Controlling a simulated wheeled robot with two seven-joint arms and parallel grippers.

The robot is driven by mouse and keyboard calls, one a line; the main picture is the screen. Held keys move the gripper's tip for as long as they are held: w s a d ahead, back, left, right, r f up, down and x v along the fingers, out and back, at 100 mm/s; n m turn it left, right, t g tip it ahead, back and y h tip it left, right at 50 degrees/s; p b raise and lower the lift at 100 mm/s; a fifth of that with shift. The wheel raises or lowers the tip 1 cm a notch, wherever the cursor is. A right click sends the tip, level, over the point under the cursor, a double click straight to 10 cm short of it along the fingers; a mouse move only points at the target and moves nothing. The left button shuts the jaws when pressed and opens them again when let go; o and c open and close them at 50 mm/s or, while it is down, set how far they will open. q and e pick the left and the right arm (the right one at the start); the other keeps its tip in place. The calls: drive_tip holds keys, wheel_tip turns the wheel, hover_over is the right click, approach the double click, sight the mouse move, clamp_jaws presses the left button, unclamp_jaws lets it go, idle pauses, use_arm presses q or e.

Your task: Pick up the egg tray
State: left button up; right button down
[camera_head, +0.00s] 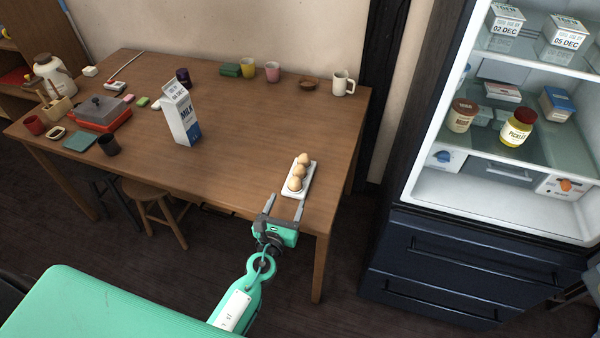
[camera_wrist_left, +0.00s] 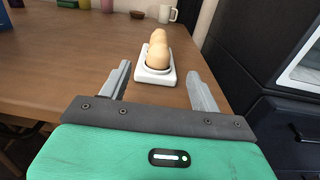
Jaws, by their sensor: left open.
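The egg tray (camera_head: 306,189) is a small white tray with several brown eggs (camera_head: 299,171) in a row. It lies near the right front edge of the wooden table. My left gripper (camera_head: 284,207) is open and empty, just in front of the tray's near end. In the left wrist view the tray (camera_wrist_left: 154,80) appears beyond and between the two open fingers (camera_wrist_left: 162,85), apart from them. My right gripper is not seen in either view.
The wooden table (camera_head: 235,150) holds a milk carton (camera_head: 181,115) left of the tray and a white mug (camera_head: 343,84) at the back right. An open fridge (camera_head: 480,170) stands to the right. The tabletop around the tray is clear.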

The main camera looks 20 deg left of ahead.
sight(297, 175)
use_arm(q)
drive_tip(key=w, duration=1.1)
drive_tip(key=shift+w+a, duration=0.1)
drive_tip(key=shift+w, duration=0.05)
drive_tip(key=shift+c, duration=0.4)
